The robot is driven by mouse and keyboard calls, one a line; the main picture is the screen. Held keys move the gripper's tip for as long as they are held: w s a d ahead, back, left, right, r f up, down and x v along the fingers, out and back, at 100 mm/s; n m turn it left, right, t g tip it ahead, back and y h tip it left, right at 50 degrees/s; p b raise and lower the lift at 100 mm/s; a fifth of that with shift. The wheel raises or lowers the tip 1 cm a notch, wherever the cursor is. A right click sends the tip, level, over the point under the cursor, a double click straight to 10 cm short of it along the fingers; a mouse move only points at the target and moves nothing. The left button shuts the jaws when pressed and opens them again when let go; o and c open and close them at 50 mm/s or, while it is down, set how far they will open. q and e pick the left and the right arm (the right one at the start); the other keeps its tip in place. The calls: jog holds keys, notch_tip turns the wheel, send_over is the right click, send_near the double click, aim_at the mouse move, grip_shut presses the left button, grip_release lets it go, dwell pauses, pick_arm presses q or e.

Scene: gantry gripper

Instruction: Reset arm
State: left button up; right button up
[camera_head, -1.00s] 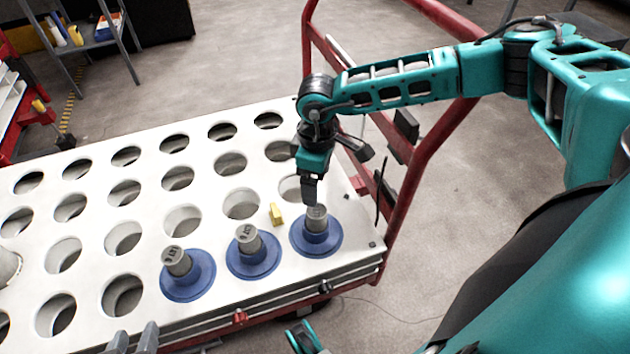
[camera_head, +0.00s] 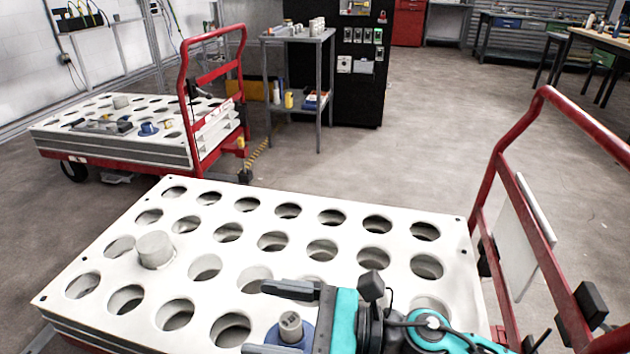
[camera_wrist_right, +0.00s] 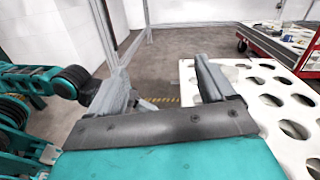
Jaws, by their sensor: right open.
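My right gripper (camera_head: 256,318) comes in from the lower right in the head view. Its two grey fingers are wide apart, pointing left over the near part of the white holed table (camera_head: 120,318). A blue-flanged part with a grey top (camera_head: 290,326) shows between the fingers in the picture; they do not grip it. In the right wrist view the same gripper (camera_wrist_right: 160,70) is open and empty, with floor behind it and the table on the right. I do not see my left gripper.
A grey cylinder (camera_head: 155,250) stands at a hole on the table's left. A red handle frame (camera_head: 497,165) rises at the right. Behind are another cart (camera_head: 110,155), a grey shelf (camera_head: 318,80) and a black cabinet (camera_head: 362,100). Open floor lies between.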

jog(key=w+d+f+m+t+h, duration=0.1)
jog(key=w+d+m+t+h, duration=0.2)
jog(key=m, duration=0.7)
jog(key=w+d+f+m+t+h, duration=0.1)
jog(key=d+m+t+h, duration=0.3)
jog(key=m, duration=0.7)
jog(key=w+d+m+t+h, duration=0.1)
jog(key=w+d+m+t, duration=0.1)
jog(key=m+t, duration=0.6)
jog(key=s+d+f+m+g+h, duration=0.3)
jog(key=s+d+f+m+g, duration=0.15)
jog(key=f+m, duration=0.5)
jog(key=s+d+f+m+g+h, duration=0.35)
jog(key=d+f+m, duration=0.25)
jog(key=m, duration=0.7)
pick_arm(q)
jog(key=s+a+r+y+p, duration=0.1)
jog(key=a+r+p, duration=0.2)
jog(key=r+p, duration=0.9)
jog(key=p, duration=0.6)
jog(key=shift+s+a+r, duration=0.2)
jog(key=shift+s+r, duration=0.1)
jog(key=shift+s, duration=0.05)
pick_arm(e)
jog(key=s+d+r+t+h, duration=0.1)
jog(key=s+d+r, duration=0.1)
jog(key=r, duration=1.1)
jog(key=shift+d+r, duration=0.2)
jog(key=shift+d, duration=0.6)
